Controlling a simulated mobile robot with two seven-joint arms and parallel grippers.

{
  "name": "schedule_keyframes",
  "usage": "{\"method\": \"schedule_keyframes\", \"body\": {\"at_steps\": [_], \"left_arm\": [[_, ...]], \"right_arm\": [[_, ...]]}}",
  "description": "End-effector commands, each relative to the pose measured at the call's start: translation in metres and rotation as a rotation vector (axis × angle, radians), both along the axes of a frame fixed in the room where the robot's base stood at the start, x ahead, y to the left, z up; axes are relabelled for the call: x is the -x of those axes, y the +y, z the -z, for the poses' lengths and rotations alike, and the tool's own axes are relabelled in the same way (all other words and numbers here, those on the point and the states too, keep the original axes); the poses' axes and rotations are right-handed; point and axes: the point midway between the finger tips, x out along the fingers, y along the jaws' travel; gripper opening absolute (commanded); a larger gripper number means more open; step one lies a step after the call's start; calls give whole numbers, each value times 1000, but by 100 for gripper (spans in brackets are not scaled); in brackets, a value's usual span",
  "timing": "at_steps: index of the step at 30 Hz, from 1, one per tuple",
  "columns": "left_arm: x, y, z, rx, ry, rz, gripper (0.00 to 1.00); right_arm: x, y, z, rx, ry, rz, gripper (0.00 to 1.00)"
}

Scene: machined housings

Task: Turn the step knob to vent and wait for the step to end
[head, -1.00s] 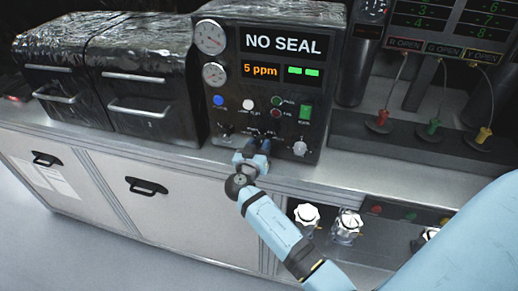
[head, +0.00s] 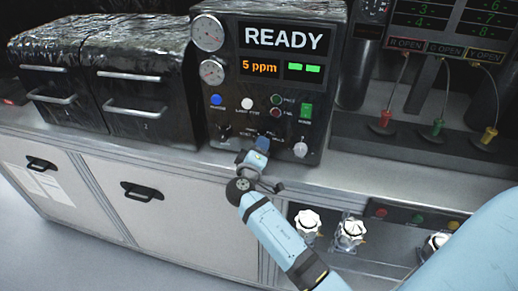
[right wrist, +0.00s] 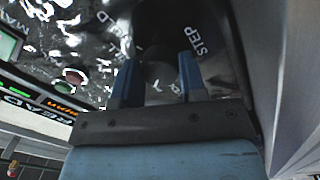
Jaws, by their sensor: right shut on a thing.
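The dark control box (head: 232,110) stands on the counter, its screen (head: 287,38) reading READY. A smaller display (head: 260,68) reads 5 ppm, beside two green lit blocks (head: 303,68). My right gripper (head: 262,145) is at the lower middle of the panel, shut on the step knob. In the right wrist view, the blue fingers (right wrist: 158,82) stand on either side of the dark knob (right wrist: 158,70), next to the STEP label (right wrist: 195,40). The gripper hides the knob in the head view, and I cannot read its pointer. My left gripper is not in view.
Two dark ovens (head: 140,90) stand at left. White valve handles (head: 350,232) are below the counter. Red, green and yellow plugs (head: 437,128) are at right.

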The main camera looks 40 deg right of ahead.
Motion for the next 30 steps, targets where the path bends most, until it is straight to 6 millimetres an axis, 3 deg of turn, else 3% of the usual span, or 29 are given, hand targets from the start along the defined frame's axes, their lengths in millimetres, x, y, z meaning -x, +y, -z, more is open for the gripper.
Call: {"method": "schedule_keyframes", "body": {"at_steps": [15, 30], "left_arm": [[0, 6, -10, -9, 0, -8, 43], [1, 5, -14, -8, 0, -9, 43]], "right_arm": [[0, -2, -5, 267, 305, 2, 15], [0, -2, -5, 348, 399, 1, 15]]}}
